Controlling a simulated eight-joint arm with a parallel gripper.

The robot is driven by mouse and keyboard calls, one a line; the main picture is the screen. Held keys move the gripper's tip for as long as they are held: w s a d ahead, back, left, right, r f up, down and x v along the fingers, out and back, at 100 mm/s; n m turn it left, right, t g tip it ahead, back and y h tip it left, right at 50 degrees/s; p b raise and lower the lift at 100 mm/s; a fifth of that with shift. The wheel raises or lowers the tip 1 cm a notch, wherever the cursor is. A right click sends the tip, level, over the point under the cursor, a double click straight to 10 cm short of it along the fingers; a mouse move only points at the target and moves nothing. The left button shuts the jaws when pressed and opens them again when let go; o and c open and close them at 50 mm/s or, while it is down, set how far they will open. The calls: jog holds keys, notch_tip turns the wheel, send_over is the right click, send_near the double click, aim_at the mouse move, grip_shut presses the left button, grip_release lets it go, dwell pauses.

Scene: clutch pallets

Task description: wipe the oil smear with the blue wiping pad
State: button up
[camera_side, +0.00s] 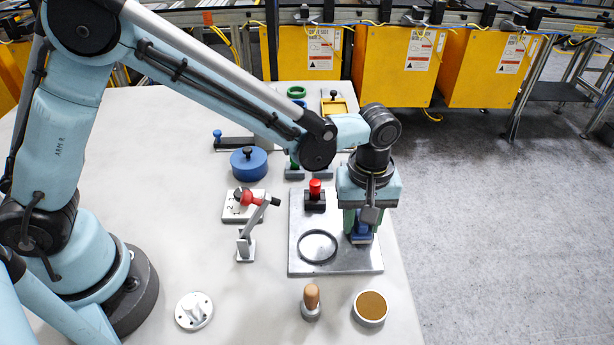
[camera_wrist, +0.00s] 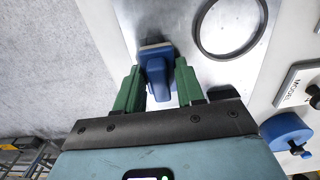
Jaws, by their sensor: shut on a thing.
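The blue wiping pad (camera_side: 362,232) is at the right part of the grey metal plate (camera_side: 305,268). My gripper (camera_wrist: 158,88) points down over the plate, its green fingers on both sides of the pad's blue grip (camera_wrist: 155,72), shut on it. The pad is low, at or just above the plate; I cannot tell whether it touches. I cannot make out the oil smear in either view; the pad and gripper hide part of the plate.
A dark ring (camera_side: 318,247) lies on the plate left of the pad, with a red-knobbed block (camera_side: 315,193) behind. A lever stand (camera_side: 246,243) and blue round pot (camera_side: 249,162) stand left. A wooden-handled tool (camera_side: 311,298) and brown-topped dish (camera_side: 370,308) stand in front.

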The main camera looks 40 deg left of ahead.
aim_at(362, 249)
jog(key=s+d, duration=0.2)
jog(key=s, duration=0.1)
jog(key=shift+d, duration=0.4)
notch_tip(362, 249, up, 8)
jog(key=shift+w+r, duration=0.15)
jog(key=shift+a+f, duration=0.1)
jog(key=shift+f, duration=0.15)
dwell(0.5)
jog(key=shift+f, duration=4.15)
jog(key=shift+w+a+r, duration=0.15)
jog(key=shift+w+a, duration=0.5)
jog(key=shift+c, duration=0.3)
jog(key=shift+w+a, duration=1.85)
jog(key=shift+s+d, duration=2.5)
notch_tip(362, 249, up, 8)
